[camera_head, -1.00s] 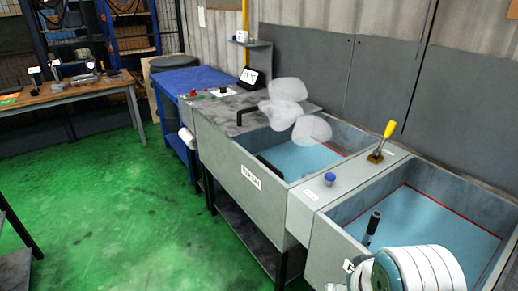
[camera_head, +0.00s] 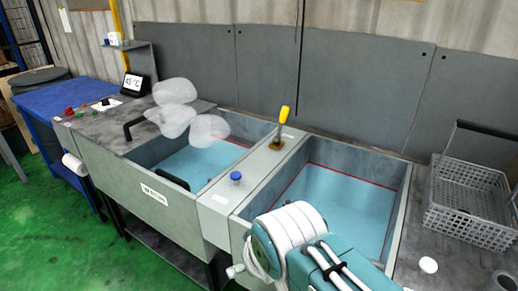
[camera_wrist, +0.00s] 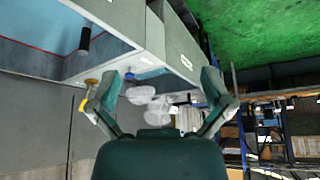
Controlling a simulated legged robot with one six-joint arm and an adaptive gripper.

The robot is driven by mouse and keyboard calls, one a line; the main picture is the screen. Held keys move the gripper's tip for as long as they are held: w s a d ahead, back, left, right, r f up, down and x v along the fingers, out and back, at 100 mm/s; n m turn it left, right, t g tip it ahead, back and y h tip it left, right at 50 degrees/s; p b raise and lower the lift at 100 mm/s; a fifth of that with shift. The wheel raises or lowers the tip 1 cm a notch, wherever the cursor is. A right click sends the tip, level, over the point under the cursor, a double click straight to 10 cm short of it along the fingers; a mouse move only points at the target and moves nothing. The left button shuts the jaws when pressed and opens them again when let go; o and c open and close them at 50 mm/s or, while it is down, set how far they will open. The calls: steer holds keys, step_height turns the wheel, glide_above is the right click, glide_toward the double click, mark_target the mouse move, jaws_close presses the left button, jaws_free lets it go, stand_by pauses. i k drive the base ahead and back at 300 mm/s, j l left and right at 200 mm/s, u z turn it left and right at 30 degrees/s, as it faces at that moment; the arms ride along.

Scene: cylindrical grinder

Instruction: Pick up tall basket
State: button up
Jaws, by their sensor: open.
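A grey plastic lattice basket (camera_head: 470,205) with a raised dark handle stands on the grey worktop at the far right of the head view. I cannot tell whether it is the tall one. A black handle (camera_head: 172,178) shows inside the left basin; what it belongs to is hidden. My gripper (camera_wrist: 160,78) is open and empty in the wrist view, its two fingers spread wide. In the head view my arm covers the front of the right basin, apart from and left of the lattice basket. The wrist view does not show that basket.
Two blue-floored basins, left (camera_head: 205,163) and right (camera_head: 335,205), are split by a ledge with a yellow-topped lever (camera_head: 283,118) and blue knob (camera_head: 235,177). Translucent white blobs (camera_head: 175,115) hang over the left basin. A blue table (camera_head: 70,98) stands at left.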

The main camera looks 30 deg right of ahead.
mark_target(451, 186)
steer(key=j+z, duration=0.35)
steer(key=z, duration=0.7)
steer(key=l+z, duration=0.1)
steer(key=z, duration=0.85)
steer(key=l+z, duration=0.1)
steer(key=z, duration=0.35)
